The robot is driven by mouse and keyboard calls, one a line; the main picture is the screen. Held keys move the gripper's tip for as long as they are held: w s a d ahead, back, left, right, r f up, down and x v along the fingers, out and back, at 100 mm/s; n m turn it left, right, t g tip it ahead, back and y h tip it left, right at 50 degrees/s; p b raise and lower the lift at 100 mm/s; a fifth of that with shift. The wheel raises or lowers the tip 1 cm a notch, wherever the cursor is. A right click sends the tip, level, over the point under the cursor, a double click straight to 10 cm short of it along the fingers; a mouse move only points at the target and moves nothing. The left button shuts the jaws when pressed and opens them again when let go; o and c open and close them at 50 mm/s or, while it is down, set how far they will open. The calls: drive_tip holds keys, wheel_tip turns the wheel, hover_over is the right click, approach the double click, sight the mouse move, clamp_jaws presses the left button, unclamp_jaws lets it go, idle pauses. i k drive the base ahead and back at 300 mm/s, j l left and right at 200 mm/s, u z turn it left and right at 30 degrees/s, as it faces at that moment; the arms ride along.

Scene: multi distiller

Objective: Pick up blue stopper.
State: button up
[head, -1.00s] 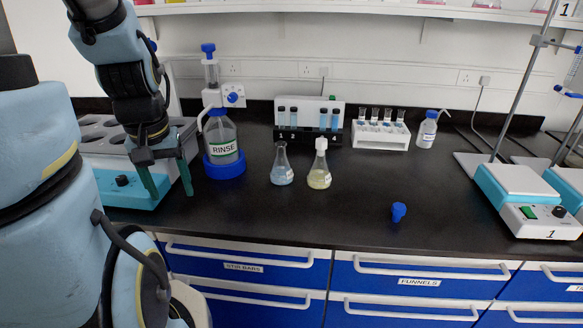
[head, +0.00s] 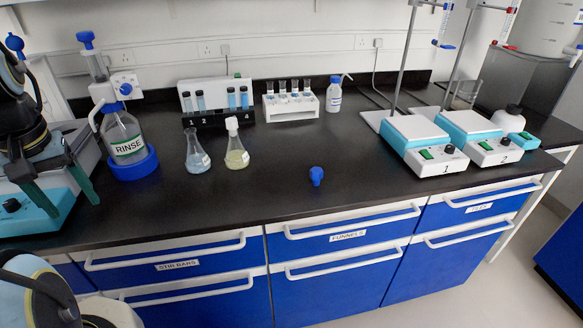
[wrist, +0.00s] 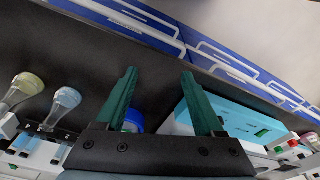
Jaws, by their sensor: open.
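The blue stopper (head: 317,176) is on the black bench top (head: 260,205), near the front, right of the yellow flask. It stands alone with clear space around it. I cannot make it out in the wrist view. My gripper (head: 74,210) is at the far left in the head view, beside the rinse bottle and far from the stopper. Its two green fingers are apart with nothing held between them. In the wrist view, my gripper (wrist: 157,78) also shows its fingers spread.
A rinse bottle (head: 124,135), a blue-liquid flask (head: 196,158) and a yellow-liquid flask (head: 236,158) stand left of the stopper. A white vial rack (head: 291,107) is behind. Hotplates (head: 420,137) with stands are on the right. The front middle bench is free.

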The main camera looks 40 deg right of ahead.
sight(316, 173)
drive_tip(key=l+u, duration=0.2)
drive_tip(key=u, duration=0.15)
drive_tip(key=k+l+u, duration=0.15)
drive_tip(key=u, duration=0.25)
drive_tip(key=k+l+u, duration=0.45)
drive_tip(key=k+l, duration=1.05)
